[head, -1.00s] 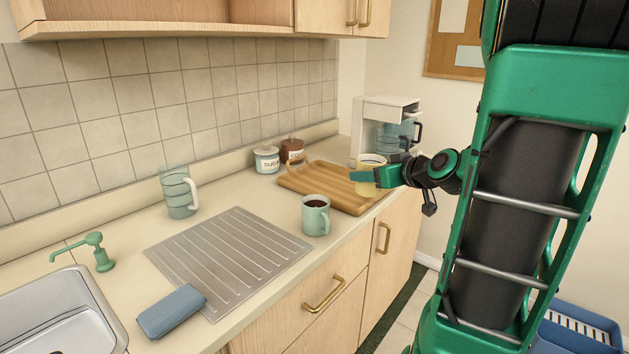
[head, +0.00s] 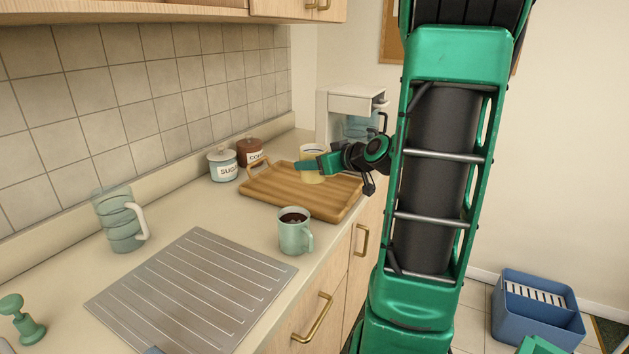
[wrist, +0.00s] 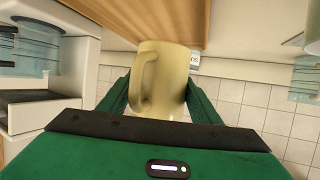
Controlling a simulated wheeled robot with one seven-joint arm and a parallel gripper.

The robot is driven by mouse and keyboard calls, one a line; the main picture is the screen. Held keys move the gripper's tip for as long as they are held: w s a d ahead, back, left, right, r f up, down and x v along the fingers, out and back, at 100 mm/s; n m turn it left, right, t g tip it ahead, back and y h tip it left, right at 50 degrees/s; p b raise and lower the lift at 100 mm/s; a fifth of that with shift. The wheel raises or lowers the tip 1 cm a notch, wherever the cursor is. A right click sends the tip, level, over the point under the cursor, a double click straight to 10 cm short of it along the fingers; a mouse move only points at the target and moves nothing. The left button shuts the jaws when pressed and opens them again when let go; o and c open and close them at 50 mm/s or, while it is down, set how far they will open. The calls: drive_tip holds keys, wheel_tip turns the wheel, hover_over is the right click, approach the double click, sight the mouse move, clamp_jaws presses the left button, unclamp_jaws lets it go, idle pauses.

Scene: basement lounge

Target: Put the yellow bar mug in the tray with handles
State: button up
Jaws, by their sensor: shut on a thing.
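The yellow bar mug (wrist: 165,78) is between the two green fingers of my gripper (wrist: 160,98) in the wrist view, its handle toward the left. In the head view my gripper (head: 316,165) is shut on the yellow mug (head: 312,152), which is partly hidden by the fingers.
A green mug with dark liquid (head: 295,233) stands just in front of the tray. Sugar (head: 223,166) and brown (head: 250,153) canisters stand behind it. A coffee maker (head: 350,108) is beyond. A glass pitcher (head: 120,222) and ribbed metal drainer (head: 190,290) are at left.

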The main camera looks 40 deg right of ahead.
drive_tip(key=w+d+f, duration=0.1)
drive_tip(key=d, duration=0.1)
drive_tip(key=w+d+f, duration=0.1)
drive_tip(key=d+f, duration=0.1)
drive_tip(key=w+d+f, duration=0.1)
drive_tip(key=w+d, duration=0.1)
drive_tip(key=shift+d+f, duration=0.2)
drive_tip(key=shift+f, duration=2.1)
drive_tip(key=shift+f, duration=0.1)
drive_tip(key=o, duration=1.3)
drive_tip(key=shift+s, duration=0.1)
drive_tip(key=shift+c, duration=0.2)
drive_tip(key=shift+s+r, duration=0.2)
drive_tip(key=shift+s, duration=0.05)
drive_tip(key=v, duration=1.1)
drive_tip(key=shift+s, duration=0.25)
